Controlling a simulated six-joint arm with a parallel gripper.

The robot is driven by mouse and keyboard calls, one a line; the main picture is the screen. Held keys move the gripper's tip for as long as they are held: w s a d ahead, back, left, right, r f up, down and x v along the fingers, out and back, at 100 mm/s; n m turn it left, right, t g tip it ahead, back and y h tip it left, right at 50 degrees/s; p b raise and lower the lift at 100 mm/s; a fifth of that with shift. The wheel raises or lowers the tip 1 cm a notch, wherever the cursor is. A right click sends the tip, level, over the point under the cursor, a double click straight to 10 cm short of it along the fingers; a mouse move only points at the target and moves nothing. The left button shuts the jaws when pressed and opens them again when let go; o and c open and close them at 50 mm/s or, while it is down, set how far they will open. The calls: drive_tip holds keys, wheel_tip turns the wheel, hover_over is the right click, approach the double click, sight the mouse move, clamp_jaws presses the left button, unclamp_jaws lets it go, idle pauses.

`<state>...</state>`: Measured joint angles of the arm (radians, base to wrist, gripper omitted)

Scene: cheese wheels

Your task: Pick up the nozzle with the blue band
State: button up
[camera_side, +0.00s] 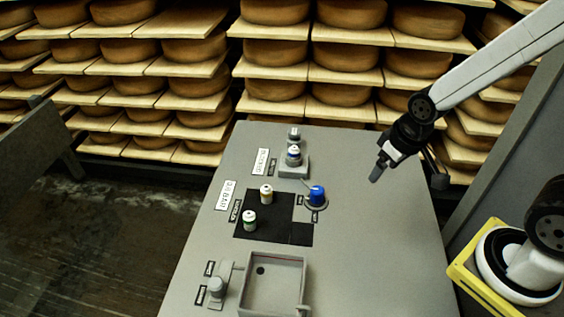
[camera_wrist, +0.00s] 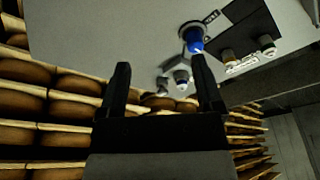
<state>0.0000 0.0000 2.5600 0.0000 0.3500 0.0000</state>
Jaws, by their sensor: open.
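The nozzle with the blue band (camera_side: 294,156) is small and white and stands upright on a grey block near the far end of the grey table. What looks like the same nozzle (camera_wrist: 182,77) shows in the wrist view, beside the right finger. A nozzle with a yellowish band (camera_side: 266,194) and one with a greenish band (camera_side: 250,220) stand on a black mat. My gripper (camera_side: 378,172) is above the table's right part, right of the blue-banded nozzle and apart from it. In the wrist view my gripper (camera_wrist: 160,63) is open and empty between its fingers.
A blue round knob (camera_side: 316,196) stands right of the black mat (camera_side: 302,235), between my gripper and the other nozzles. A grey open tray (camera_side: 272,258) and a grey fitting (camera_side: 216,287) are at the near end. Shelves of cheese wheels (camera_side: 345,94) stand behind. The table's right side is clear.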

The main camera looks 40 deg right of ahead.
idle(0.3)
drive_tip(key=n+g, duration=0.2)
drive_tip(key=n, duration=2)
hover_over(294, 147)
drive_tip(key=s, duration=0.1)
wheel_tip(294, 147, down, 2)
drive_tip(key=shift+s+d+f, duration=0.1)
drive_tip(key=shift+s+f, duration=0.05)
drive_tip(key=shift+w+f+n+g, duration=0.3)
drive_tip(key=shift+w+n, duration=0.35)
drive_tip(key=shift+n, duration=0.25)
drive_tip(key=shift+f, duration=3.85)
clamp_jaws()
